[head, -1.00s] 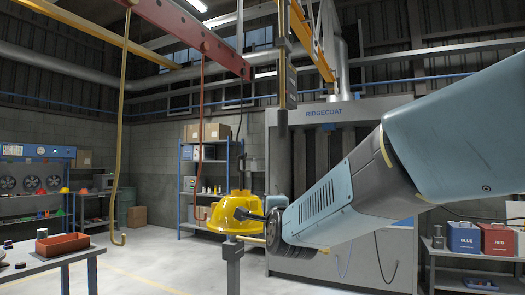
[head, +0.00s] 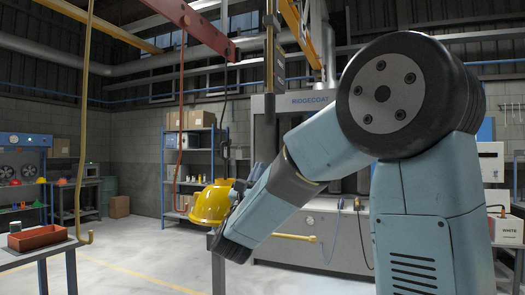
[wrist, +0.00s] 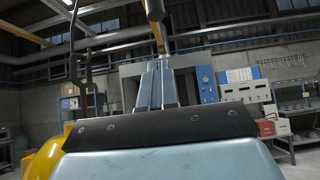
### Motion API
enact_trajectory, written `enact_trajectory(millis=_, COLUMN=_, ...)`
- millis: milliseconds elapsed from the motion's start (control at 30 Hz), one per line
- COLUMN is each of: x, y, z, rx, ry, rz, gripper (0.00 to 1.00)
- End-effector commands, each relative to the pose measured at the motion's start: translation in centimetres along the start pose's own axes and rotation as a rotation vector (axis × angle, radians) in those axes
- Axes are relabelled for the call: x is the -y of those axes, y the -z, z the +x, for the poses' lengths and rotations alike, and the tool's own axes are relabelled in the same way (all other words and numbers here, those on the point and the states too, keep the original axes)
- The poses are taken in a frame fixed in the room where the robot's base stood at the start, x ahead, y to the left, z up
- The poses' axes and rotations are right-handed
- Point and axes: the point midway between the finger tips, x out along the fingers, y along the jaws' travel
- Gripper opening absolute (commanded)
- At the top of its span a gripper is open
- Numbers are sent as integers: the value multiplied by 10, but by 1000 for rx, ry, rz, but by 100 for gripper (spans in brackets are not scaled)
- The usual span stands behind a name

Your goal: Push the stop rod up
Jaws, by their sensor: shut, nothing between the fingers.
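A vertical stop rod, as I take it, hangs from the overhead rail with its dark lower end (head: 270,105) in front of the booth. A dark round end (wrist: 153,10) hangs at the top of the wrist view. My gripper (head: 257,172) is a dark shape beside the yellow hood, pointing up, below the hanging rod and apart from it. It is shut and empty; my arm partly hides it. The yellow hood (head: 211,203) is just left of my gripper and also shows in the wrist view (wrist: 46,158).
A red beam (head: 195,25) with a hanging red hook (head: 180,120) is overhead. A yellow hook (head: 85,150) hangs at the left. The grey booth (head: 300,105) stands behind. A table with a red tray (head: 38,237) is at the left. The floor between is open.

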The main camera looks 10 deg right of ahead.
Motion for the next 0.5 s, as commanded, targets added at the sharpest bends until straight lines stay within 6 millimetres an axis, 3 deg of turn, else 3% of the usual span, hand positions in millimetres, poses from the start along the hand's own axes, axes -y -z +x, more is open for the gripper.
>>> enact_trajectory(millis=500, x=7, y=4, z=87, rx=0, ry=10, rz=-13, gripper=0)
